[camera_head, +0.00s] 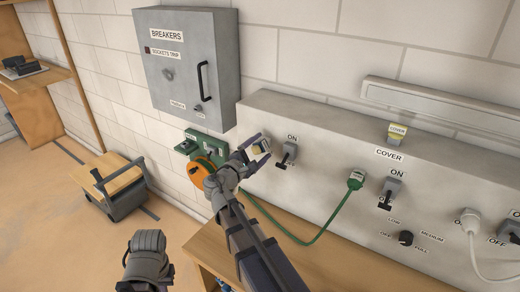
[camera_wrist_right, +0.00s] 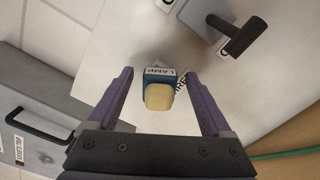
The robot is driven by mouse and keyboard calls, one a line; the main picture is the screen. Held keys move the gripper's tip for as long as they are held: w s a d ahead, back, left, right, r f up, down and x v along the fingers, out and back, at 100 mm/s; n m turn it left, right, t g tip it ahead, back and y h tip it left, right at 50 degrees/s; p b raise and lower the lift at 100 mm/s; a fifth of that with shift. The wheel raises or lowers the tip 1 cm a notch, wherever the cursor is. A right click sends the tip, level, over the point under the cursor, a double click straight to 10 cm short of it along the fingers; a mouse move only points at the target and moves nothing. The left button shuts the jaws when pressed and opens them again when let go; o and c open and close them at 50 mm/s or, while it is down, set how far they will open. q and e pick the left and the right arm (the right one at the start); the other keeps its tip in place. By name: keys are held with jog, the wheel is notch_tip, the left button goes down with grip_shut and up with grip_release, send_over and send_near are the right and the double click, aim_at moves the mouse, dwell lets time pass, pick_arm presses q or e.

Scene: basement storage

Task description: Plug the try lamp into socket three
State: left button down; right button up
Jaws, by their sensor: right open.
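The try lamp, a small dark blue plug body with a pale yellow cap and a LAMP label, shows in the right wrist view (camera_wrist_right: 159,92) and in the head view (camera_head: 261,147). It sits at the face of the grey socket panel (camera_head: 320,135), between my right fingers. My right gripper (camera_head: 257,151) is open around the lamp, with a gap on each side in the wrist view (camera_wrist_right: 170,100). A partly hidden label beside the lamp seems to end in "REE". How deep the lamp sits is hidden.
Black-handled switches (camera_head: 286,154) stand on the panel right of the lamp. A green plug (camera_head: 355,179) with a green cable and a white plug (camera_head: 470,220) sit further right. A breaker box (camera_head: 190,70) hangs at upper left. An orange disc (camera_head: 198,172) is beside my right arm.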

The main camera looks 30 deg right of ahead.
jog(key=v, duration=0.7)
jog(key=shift+s+a, duration=0.25)
jog(key=shift+a, duration=0.05)
dwell(0.8)
jog(key=s+a+f+m+g+y+p, duration=0.3)
jog(key=s+a+f+m+g+y, duration=0.5)
jog(key=s+a+f+y, duration=0.6)
jog(key=s+a+f+g, duration=0.1)
jog(key=s+a+f, duration=0.3)
jog(key=a, duration=0.3)
jog(key=shift+s+a+f, duration=0.2)
jog(key=shift+a+f, duration=0.05)
dwell(0.5)
